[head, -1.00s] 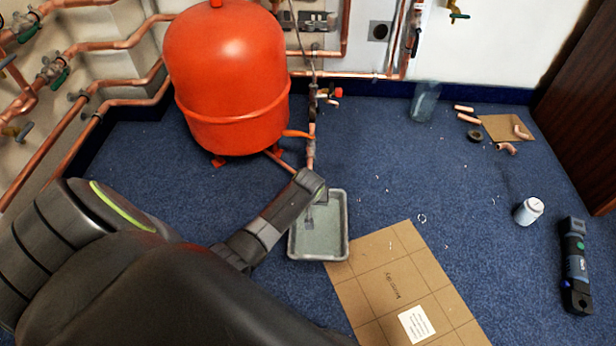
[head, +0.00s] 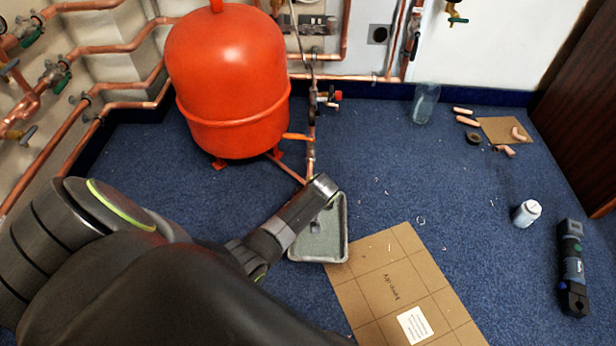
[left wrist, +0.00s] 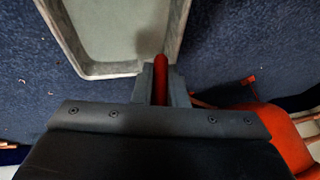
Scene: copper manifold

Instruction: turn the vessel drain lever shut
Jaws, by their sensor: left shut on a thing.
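The red vessel (head: 228,85) stands on the floor at the upper left of the head view. A copper drain pipe (head: 310,150) runs down beside it, behind the end of my left arm. In the left wrist view a slim red lever (left wrist: 161,78) lies between the two fingers of my left gripper (left wrist: 161,72), which is shut on it. Part of the vessel (left wrist: 270,125) shows at lower right there. In the head view the lever and fingertips are hidden by my wrist, so the lever's angle on its valve cannot be told. My right gripper is not in view.
A grey tray (head: 343,240) lies on the floor under my left wrist. A cardboard sheet (head: 400,275) lies in front of it. A white can (head: 527,213), a black power tool (head: 573,265) and a clear jar (head: 425,103) stand or lie to the right. Blue carpet between is mostly clear.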

